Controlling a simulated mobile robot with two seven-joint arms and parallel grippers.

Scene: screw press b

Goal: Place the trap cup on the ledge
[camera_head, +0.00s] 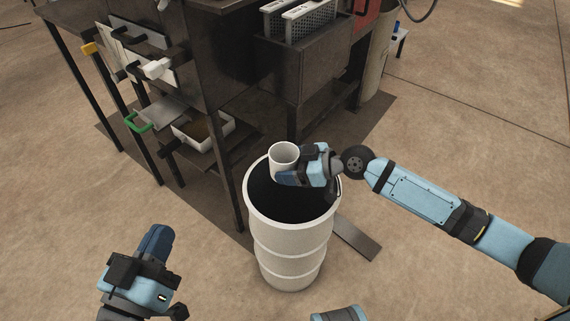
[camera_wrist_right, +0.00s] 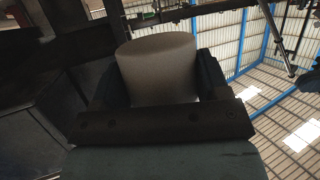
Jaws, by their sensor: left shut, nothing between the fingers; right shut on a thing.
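The trap cup is a white cylinder (camera_head: 284,154), open at the top, held over the mouth of a white barrel. My right gripper (camera_head: 287,176) is shut on the cup from its right side. In the right wrist view the cup (camera_wrist_right: 158,68) sits between the two fingers. The cup looks roughly upright. My left gripper (camera_head: 156,245) is shut and empty, low at the left, well apart from the cup. Which surface is the ledge is not clear; a dark lower shelf (camera_head: 228,150) runs under the machine, left of the barrel.
The white barrel (camera_head: 290,250) with a dark inside stands below the cup, close to a machine leg (camera_head: 232,185). A white tray (camera_head: 218,133) sits at the machine's lower left. A dark tank (camera_head: 300,70) holds two baskets. A flat plate (camera_head: 357,238) lies right of the barrel. Floor at right is clear.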

